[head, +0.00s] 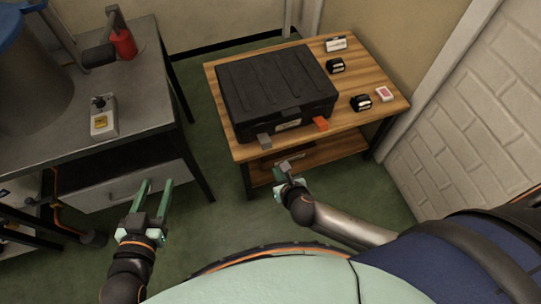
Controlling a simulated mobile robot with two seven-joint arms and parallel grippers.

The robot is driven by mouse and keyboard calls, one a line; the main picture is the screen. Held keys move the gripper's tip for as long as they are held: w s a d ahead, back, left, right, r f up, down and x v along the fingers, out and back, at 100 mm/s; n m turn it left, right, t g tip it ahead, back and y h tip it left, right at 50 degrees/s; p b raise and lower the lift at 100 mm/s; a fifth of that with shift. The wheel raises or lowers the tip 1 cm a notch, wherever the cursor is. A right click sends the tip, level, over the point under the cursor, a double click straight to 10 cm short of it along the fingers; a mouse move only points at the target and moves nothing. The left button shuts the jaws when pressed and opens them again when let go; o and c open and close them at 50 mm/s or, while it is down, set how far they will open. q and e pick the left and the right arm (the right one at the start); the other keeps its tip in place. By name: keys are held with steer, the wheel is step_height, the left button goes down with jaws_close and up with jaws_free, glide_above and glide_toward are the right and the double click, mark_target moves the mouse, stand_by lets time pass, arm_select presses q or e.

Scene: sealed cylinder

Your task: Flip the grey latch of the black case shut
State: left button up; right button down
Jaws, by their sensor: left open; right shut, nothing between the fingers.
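The black case (275,85) lies with its lid down on the wooden table. Its grey latch (264,141) sticks out from the left part of the front side. An orange latch (320,124) sticks out from the right part of the same side. My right gripper (281,168) is shut and empty, in front of the table and a little below and right of the grey latch, apart from it. My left gripper (157,184) is open and empty, in front of the grey workbench's drawer, well left of the case.
The wooden table (233,148) has a lower shelf. Small black boxes (361,103), a white-red box (384,94) and a white item (336,44) lie right of the case. The grey workbench (150,95) stands left, with a control box (103,116). A brick wall bounds the right.

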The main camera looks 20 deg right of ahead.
mark_target(264, 141)
arm_select(q)
step_height(264, 141, up, 14)
steer(key=w+m+t+h+b, duration=0.1)
steer(key=m+t+h+b, duration=0.1)
steer(key=t, duration=0.3)
steer(key=shift+w+d+f+m+t+h, duration=0.2)
steer(key=shift+d+m+t+h, duration=0.1)
steer(key=shift+h, duration=0.1)
arm_select(e)
steer(key=w, duration=0.6)
steer(key=shift+w+a, duration=0.15)
arm_select(q)
steer(key=s+f+n+g+y+p, duration=0.1)
steer(key=f+g, duration=0.4)
steer(key=f, duration=0.6)
steer(key=s+f+n+g+y+p, duration=0.2)
steer(key=s+f+g+p, duration=0.2)
steer(key=f, duration=0.7)
steer(key=s+g, duration=0.1)
steer(key=s, duration=0.1)
steer(key=shift+s+f+n+y, duration=0.15)
steer(key=shift+s+n+y, duration=0.15)
arm_select(e)
steer(key=shift+r+g, duration=0.5)
steer(key=shift+g, duration=0.3)
